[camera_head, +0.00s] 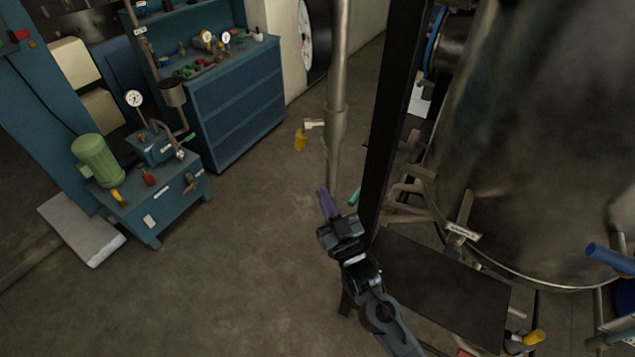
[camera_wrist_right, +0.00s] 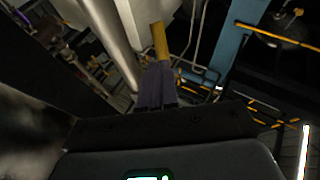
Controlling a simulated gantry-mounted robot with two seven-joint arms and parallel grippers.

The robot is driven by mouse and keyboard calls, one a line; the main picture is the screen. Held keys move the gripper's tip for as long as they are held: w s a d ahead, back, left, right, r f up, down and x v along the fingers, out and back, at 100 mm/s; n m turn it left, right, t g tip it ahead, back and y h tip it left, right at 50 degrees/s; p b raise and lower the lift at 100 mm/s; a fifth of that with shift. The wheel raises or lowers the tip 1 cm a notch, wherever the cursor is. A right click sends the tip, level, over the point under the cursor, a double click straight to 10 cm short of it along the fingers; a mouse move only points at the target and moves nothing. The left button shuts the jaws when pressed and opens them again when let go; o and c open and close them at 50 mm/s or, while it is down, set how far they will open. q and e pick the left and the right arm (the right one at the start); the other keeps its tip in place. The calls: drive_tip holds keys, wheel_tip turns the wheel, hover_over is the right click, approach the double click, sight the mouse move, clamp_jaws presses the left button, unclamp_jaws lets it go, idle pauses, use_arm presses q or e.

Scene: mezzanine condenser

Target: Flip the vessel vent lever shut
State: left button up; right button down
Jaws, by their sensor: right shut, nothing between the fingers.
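A yellow lever handle (camera_head: 300,139) hangs downward from a small valve fitting on the upright grey pipe (camera_head: 336,120). I see no readable label to confirm that it is the vessel vent lever. My right gripper (camera_head: 325,204) is shut and empty, with its purple fingers pointing towards this lever from below it in the head view. In the right wrist view a yellow handle (camera_wrist_right: 160,40) stands just beyond the closed fingertips (camera_wrist_right: 158,72). I cannot tell whether they touch. My left gripper is not in view.
A black post (camera_head: 392,100) and a large metal vessel (camera_head: 550,130) stand to the right. A blue handle (camera_head: 610,258) and another yellow handle (camera_head: 535,337) are near the vessel. A blue bench (camera_head: 240,105) and a green-motor pump unit (camera_head: 97,160) stand left. The middle floor is clear.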

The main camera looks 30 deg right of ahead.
drive_tip(key=shift+v, duration=1.55)
drive_tip(key=shift+f, duration=0.15)
